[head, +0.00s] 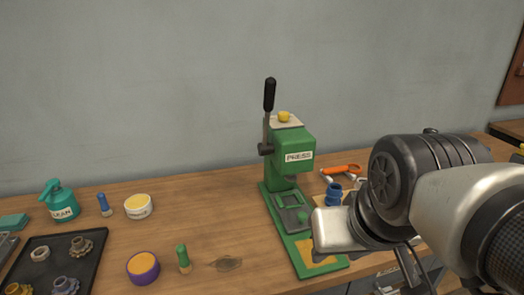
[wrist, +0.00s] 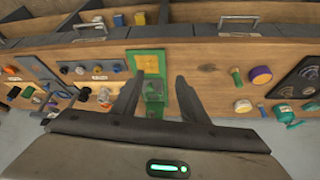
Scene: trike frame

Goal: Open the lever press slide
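The green lever press (head: 292,148) stands on the wooden bench, with its black-handled lever (head: 269,97) upright. Its slide (head: 290,212), a grey and green part with a small green knob (head: 302,216), sits low on the base below the press head. The yellow patch (head: 318,250) lies at the base's front end. In the wrist view the press base (wrist: 147,62) shows between and beyond my fingers. My gripper (wrist: 160,84) is open, its two dark fingers apart with nothing held.
A blue part (head: 334,194) and an orange-handled tool (head: 342,170) lie right of the press. Left are a purple-rimmed tub (head: 143,267), a green-topped peg (head: 183,258), a spray bottle (head: 59,199) and a dark gear tray (head: 90,248).

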